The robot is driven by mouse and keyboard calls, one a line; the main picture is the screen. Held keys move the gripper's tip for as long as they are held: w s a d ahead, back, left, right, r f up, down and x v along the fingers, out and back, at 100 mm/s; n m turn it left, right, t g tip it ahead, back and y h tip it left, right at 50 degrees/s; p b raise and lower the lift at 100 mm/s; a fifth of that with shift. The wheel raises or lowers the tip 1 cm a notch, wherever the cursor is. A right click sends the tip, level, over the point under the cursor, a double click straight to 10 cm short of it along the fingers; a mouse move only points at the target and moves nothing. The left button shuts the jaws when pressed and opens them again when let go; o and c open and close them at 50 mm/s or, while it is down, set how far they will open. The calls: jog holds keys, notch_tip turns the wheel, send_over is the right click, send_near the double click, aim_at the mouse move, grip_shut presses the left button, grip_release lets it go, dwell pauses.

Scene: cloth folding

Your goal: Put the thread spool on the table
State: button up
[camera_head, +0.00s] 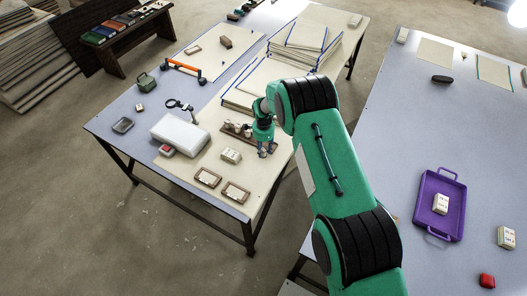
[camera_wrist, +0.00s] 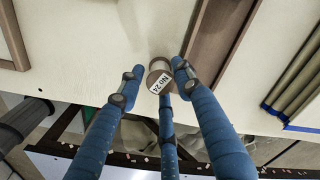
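In the wrist view, a brown spool (camera_wrist: 158,76) with a white label starting "No" sits between the three blue fingers of my gripper (camera_wrist: 157,76). A narrow gap shows between the spool and the left fingertip, and a smaller one on the right. The third finger reaches its lower edge; contact there is unclear. Pale table sheet (camera_wrist: 80,45) shows around it. I cannot tell whether the spool touches the surface. In the head view, my gripper (camera_head: 266,147) is low over the near part of the left table (camera_head: 112,103), partly hiding the spool.
A brown spool rack (camera_head: 226,132) with several pale spools is beside my gripper. It also shows in the wrist view (camera_wrist: 213,50). The table edge is close.

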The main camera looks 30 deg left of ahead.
aim_at(264, 150)
notch_tip(264, 150, up, 11)
dwell(0.5)
jog(key=shift+f, duration=0.1)
dwell(0.7)
